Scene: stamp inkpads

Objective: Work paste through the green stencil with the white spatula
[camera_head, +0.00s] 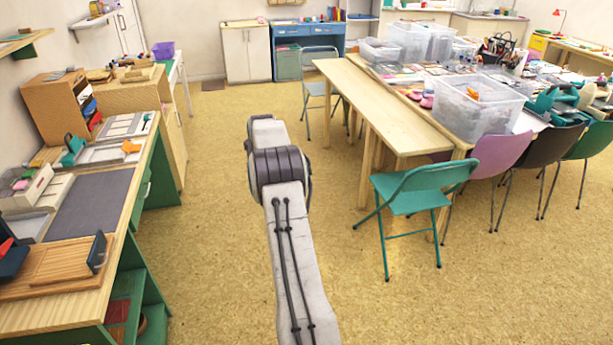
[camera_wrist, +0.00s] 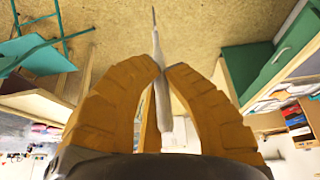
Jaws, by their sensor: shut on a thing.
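In the wrist view, my gripper (camera_wrist: 165,69) has its orange ribbed fingers closed on a slim white tool (camera_wrist: 162,98), which looks like the white spatula. The tool's thin, darker tip points out past the fingertips, over bare floor. The fingers and palm hide part of it. In the head view, my arm reaches forward over the open floor, and the gripper and spatula do not show. I cannot make out the green stencil or any paste for certain in either view.
At the left, a workbench (camera_head: 110,235) carries a grey mat (camera_head: 92,203), a wooden board (camera_head: 55,264) and trays. At the right, a long table (camera_head: 367,97) holds clear bins (camera_head: 474,107), with a teal folding chair (camera_head: 420,194) before it. The floor (camera_head: 205,235) between is clear.

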